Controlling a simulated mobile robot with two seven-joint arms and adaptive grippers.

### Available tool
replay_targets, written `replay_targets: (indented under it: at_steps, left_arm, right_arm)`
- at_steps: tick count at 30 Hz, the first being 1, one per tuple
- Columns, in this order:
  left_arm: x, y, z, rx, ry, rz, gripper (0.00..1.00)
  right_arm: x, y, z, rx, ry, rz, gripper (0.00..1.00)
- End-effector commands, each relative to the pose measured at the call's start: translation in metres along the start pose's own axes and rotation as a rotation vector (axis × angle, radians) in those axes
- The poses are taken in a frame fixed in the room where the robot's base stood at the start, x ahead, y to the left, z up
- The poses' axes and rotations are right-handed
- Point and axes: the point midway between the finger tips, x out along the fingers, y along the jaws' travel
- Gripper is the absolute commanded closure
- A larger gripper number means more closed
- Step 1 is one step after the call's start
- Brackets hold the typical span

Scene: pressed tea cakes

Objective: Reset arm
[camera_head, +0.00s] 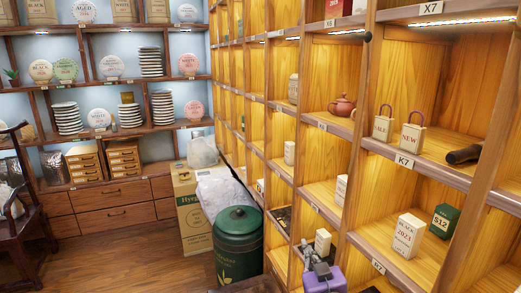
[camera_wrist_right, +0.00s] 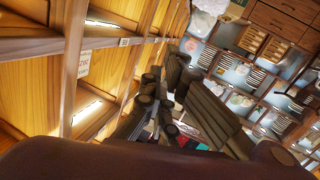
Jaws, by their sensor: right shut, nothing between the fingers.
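My right gripper (camera_head: 308,252) shows small at the bottom of the head view, grey and dark, in front of the lower shelf cells. It is shut and holds nothing. A purple part (camera_head: 322,281) of my arm shows just below it. In the right wrist view the dark, jointed fingers of the gripper (camera_wrist_right: 165,108) are seen close up, with the shelves tilted behind them. My left gripper is in neither view.
A wooden shelf wall (camera_head: 405,165) with boxes, two tagged items and a red teapot (camera_head: 342,106) runs along the right. A green canister (camera_head: 238,240) and cardboard box (camera_head: 190,205) stand left of the gripper. Open floor (camera_head: 130,262) lies further left.

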Motion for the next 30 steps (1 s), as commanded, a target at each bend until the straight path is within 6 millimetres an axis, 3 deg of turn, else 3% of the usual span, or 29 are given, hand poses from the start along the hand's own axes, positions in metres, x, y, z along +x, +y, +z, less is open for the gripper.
replay_targets:
  at_steps: [1, 6, 12, 15, 18, 21, 24, 30]
  left_arm:
    - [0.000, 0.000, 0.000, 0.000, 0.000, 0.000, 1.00]
    - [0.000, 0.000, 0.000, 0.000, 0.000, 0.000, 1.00]
    - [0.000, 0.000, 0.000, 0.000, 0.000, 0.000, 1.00]
    - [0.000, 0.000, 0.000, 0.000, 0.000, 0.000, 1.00]
    - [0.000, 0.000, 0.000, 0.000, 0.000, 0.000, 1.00]
    - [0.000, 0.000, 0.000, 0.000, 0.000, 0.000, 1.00]
    - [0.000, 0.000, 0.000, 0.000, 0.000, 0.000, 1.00]
    - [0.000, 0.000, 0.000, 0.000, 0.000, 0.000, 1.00]
  right_arm:
    - [-0.021, -0.004, 0.041, 0.029, -0.057, -0.011, 1.00]
    - [-0.096, -0.018, 0.147, 0.114, -0.225, -0.035, 1.00]
    - [-0.203, -0.032, 0.254, 0.167, -0.446, -0.035, 1.00]
    - [-0.256, -0.036, 0.293, 0.176, -0.544, -0.027, 1.00]
    - [-0.297, -0.038, 0.319, 0.185, -0.616, -0.018, 1.00]
    - [-0.323, -0.038, 0.334, 0.190, -0.662, -0.009, 1.00]
    - [-0.335, -0.038, 0.340, 0.193, -0.683, -0.005, 1.00]
    - [-0.336, -0.038, 0.340, 0.193, -0.683, -0.005, 1.00]
